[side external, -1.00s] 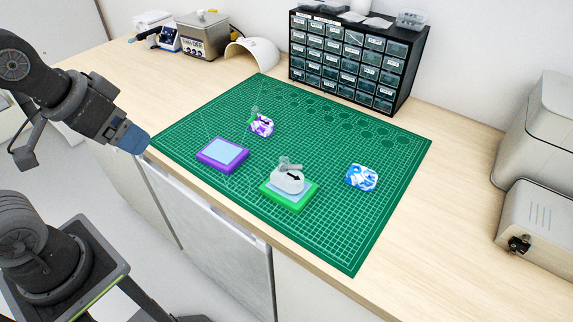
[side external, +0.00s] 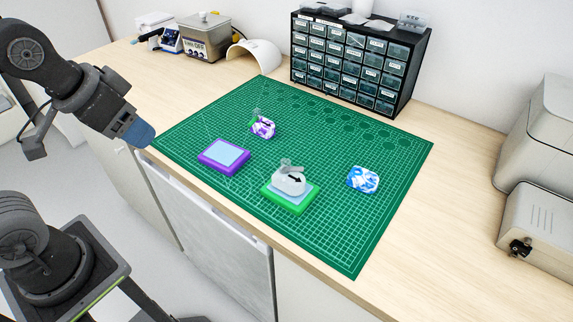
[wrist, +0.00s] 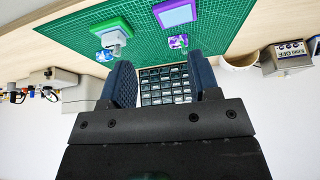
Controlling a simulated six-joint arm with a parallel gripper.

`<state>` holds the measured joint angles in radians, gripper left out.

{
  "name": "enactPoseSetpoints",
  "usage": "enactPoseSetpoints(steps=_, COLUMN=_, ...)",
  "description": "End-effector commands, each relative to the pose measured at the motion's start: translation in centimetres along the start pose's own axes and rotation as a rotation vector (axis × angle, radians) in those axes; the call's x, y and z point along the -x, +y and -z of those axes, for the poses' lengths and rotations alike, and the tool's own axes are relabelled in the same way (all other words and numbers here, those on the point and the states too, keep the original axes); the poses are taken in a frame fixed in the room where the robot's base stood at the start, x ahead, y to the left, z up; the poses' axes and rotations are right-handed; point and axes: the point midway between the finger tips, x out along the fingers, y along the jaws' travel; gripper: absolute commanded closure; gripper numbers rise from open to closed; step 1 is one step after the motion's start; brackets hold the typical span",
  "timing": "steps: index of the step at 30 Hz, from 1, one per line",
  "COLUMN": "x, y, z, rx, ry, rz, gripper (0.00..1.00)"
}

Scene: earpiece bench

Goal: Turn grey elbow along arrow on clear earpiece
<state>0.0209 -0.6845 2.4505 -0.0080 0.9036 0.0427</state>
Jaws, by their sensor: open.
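The clear earpiece (side external: 288,186) sits on a green-rimmed pad (side external: 273,197) near the front of the green cutting mat. A black arrow shows on its side, and the grey elbow (side external: 290,167) sits on its top. The earpiece also shows small in the wrist view (wrist: 110,41). My gripper (side external: 143,137) is at the left, above the mat's left corner, well apart from the earpiece. In the wrist view its two blue fingers (wrist: 165,82) are spread with nothing between them.
A purple-rimmed pad (side external: 205,160) lies empty on the mat (side external: 340,225). A purple-white earpiece (side external: 264,129) stands behind it, and a blue-white earpiece (side external: 363,179) lies to the right. A drawer cabinet (side external: 350,65) stands at the back. The mat's right end is clear.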

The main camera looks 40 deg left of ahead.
Motion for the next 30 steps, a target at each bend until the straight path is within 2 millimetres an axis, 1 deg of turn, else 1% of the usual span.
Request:
enactPoseSetpoints(steps=1, x=-0.2, y=0.5, z=1.2, rx=-0.043, ry=-0.02, rz=-0.015, gripper=0.49)
enactPoseSetpoints(steps=4, x=-1.0, y=1.8, z=4.0, rx=-0.156, ry=-0.061, rz=-0.052, gripper=0.58)
enactPoseSetpoints(steps=6, x=-1.9, y=3.1, z=6.2, rx=-0.247, ry=-0.09, rz=-0.082, gripper=0.64)
enactPoseSetpoints(steps=8, x=-2.8, y=4.3, z=7.9, rx=-0.325, ry=-0.113, rz=-0.108, gripper=0.64)
enactPoseSetpoints(steps=9, x=-3.6, y=5.1, z=9.0, rx=-0.376, ry=-0.127, rz=-0.126, gripper=0.64)
enactPoseSetpoints(steps=12, x=-5.7, y=7.4, z=11.3, rx=-0.498, ry=-0.16, rz=-0.169, gripper=0.64)
enactPoseSetpoints(steps=15, x=-7.8, y=9.5, z=12.9, rx=-0.6, ry=-0.185, rz=-0.207, gripper=0.64)
enactPoseSetpoints(steps=18, x=-9.5, y=11.1, z=13.8, rx=-0.673, ry=-0.202, rz=-0.234, gripper=0.64)
enactPoseSetpoints(steps=21, x=-10.4, y=12.0, z=14.3, rx=-0.716, ry=-0.211, rz=-0.25, gripper=0.64)
enactPoseSetpoints(steps=26, x=-11.2, y=12.5, z=14.4, rx=-0.733, ry=-0.214, rz=-0.258, gripper=0.64)
enactPoseSetpoints(steps=30, x=-12.5, y=12.6, z=14.0, rx=-0.732, ry=-0.216, rz=-0.257, gripper=0.64)
